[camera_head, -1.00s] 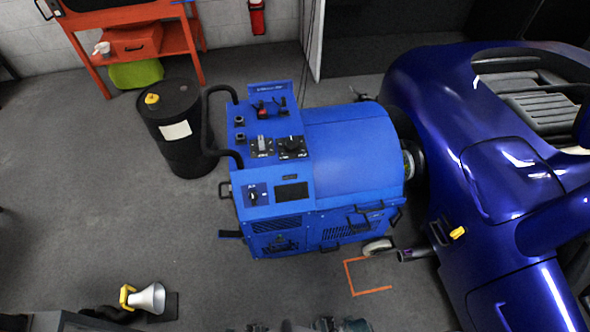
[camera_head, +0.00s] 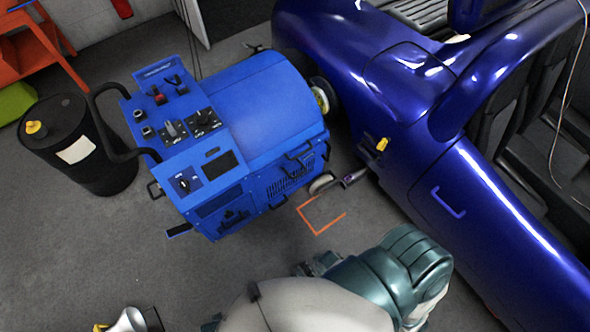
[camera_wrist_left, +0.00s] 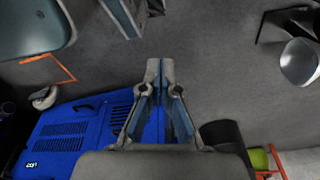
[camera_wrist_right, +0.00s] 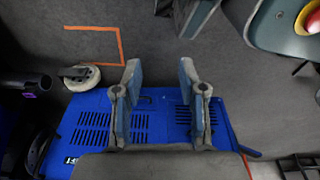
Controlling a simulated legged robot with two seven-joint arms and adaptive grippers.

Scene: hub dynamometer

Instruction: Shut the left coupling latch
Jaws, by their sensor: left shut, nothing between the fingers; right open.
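The blue hub dynamometer (camera_head: 262,100) stands beside the car, its right end against the car's wheel hub (camera_head: 322,95). Black handles (camera_head: 298,158) sit on its near side. I cannot make out for certain which part is the left coupling latch, or its position. My left gripper (camera_wrist_left: 160,65) is shut and empty, with grey floor and the dynamometer's blue housing (camera_wrist_left: 80,132) behind it. My right gripper (camera_wrist_right: 160,70) is open and empty, with the vented housing (camera_wrist_right: 100,130) behind its fingers. Both appear apart from the machine. A grey and teal arm of mine fills the bottom of the head view.
The dark blue car (camera_head: 440,190) takes up the right side. A black drum (camera_head: 75,145) stands left of the dynamometer. A caster wheel (camera_head: 321,183) and an orange floor marking (camera_head: 317,232) lie near its front.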

